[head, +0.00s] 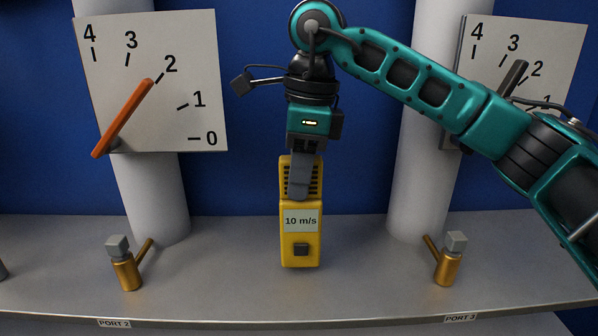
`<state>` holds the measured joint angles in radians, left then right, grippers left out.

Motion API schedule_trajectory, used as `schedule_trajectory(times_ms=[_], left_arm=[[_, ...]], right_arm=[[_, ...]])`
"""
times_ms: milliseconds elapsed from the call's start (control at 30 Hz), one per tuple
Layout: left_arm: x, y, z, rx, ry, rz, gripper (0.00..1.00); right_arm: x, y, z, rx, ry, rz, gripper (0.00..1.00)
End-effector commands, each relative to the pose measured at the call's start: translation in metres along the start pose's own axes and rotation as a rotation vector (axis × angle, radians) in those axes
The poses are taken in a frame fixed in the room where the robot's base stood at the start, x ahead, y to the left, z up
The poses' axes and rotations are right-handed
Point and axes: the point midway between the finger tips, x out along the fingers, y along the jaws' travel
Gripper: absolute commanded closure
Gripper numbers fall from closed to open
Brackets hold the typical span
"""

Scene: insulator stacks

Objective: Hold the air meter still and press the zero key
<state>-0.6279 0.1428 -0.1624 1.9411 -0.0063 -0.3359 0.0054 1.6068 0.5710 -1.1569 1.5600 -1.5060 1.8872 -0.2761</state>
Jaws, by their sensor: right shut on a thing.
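The air meter (288,243) is a yellow upright box in the middle of the head view, on or just above the grey shelf. Its pale display reads "10 m/s". My right gripper (301,185) comes down from above and is shut on the upper part of the meter. Its finger covers part of the grille. The key is uncovered. My left gripper is not in view.
Brass valves with grey knobs stand on the shelf (210,285) at left (128,272) and right (447,268). Behind are white columns with dial plates; the left dial (200,60) has an orange pointer near 2. The shelf is clear around the meter.

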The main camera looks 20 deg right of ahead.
Motion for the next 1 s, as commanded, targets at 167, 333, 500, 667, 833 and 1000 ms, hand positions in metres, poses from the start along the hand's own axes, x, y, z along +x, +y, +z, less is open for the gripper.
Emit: schedule_trajectory(times_ms=[167,333,500,667,833,1000], left_arm=[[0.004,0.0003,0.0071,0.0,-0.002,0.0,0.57],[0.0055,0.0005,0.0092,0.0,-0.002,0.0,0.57],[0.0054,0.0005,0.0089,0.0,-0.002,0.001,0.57],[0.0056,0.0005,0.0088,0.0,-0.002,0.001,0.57],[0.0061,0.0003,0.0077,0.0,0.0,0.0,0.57],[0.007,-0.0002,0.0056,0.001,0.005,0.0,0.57]], right_arm=[[0.0087,-0.0001,-0.0011,0.0,-0.001,-0.001,1.0],[0.012,-0.0001,-0.0015,0.0,-0.001,-0.001,1.0],[0.0118,-0.0001,-0.0015,0.0,-0.001,-0.001,1.0],[0.0123,-0.0001,-0.0017,0.001,0.0,0.0,1.0],[0.012,-0.0001,-0.0017,0.001,0.0,0.0,1.0],[0.0118,-0.0001,-0.0016,0.0,0.0,0.0,1.0]])
